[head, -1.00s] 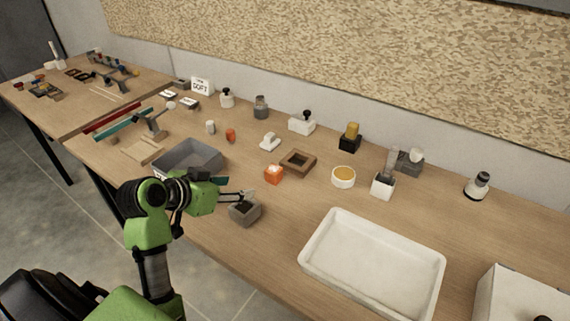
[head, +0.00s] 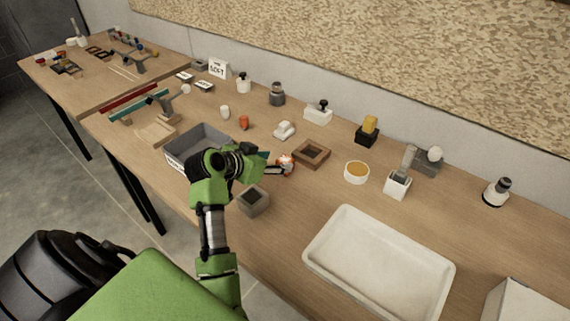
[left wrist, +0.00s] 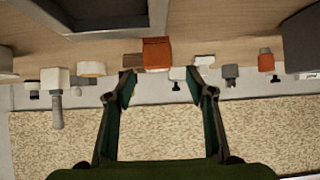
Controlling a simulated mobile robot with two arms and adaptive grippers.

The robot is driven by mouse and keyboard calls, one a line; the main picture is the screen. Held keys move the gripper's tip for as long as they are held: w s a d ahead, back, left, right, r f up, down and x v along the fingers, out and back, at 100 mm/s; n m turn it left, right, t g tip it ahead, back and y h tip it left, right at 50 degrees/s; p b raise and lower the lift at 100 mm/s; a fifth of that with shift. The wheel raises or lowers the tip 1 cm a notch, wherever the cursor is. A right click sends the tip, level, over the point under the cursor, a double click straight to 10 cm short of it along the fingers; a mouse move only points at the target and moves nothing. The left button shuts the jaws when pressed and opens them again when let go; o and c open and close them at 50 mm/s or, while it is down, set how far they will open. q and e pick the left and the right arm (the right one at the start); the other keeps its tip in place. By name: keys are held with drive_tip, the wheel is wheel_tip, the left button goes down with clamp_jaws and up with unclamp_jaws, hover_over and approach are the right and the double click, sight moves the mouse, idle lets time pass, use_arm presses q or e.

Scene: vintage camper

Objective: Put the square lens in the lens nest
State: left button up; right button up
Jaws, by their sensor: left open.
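A small orange square block (head: 287,158), probably the square lens, stands on the table and is partly hidden by my left gripper (head: 277,166). In the left wrist view the orange block (left wrist: 157,54) lies ahead of my left gripper (left wrist: 160,74), between the lines of its two open fingers. The fingers are empty, and I cannot tell whether they touch the block. A brown square frame with a dark recess (head: 324,151) sits just behind and right of the block. A grey square holder with a dark recess (head: 264,203) sits nearer the front edge. I cannot tell which is the lens nest.
A grey bin (head: 207,133) stands left of the gripper. A large white tray (head: 318,250) lies at the front right. A white round dish (head: 356,178), a white holder (head: 398,190) and several stamps stand behind. Bare table lies between the grey holder and the tray.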

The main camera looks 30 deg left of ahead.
sight(284, 160)
use_arm(q)
drive_tip(key=x, duration=0.4)
drive_tip(key=shift+w+d, duration=0.1)
drive_tip(key=shift+d, duration=0.1)
drive_tip(key=shift+r, duration=0.15)
drive_tip(key=c, duration=1.1)
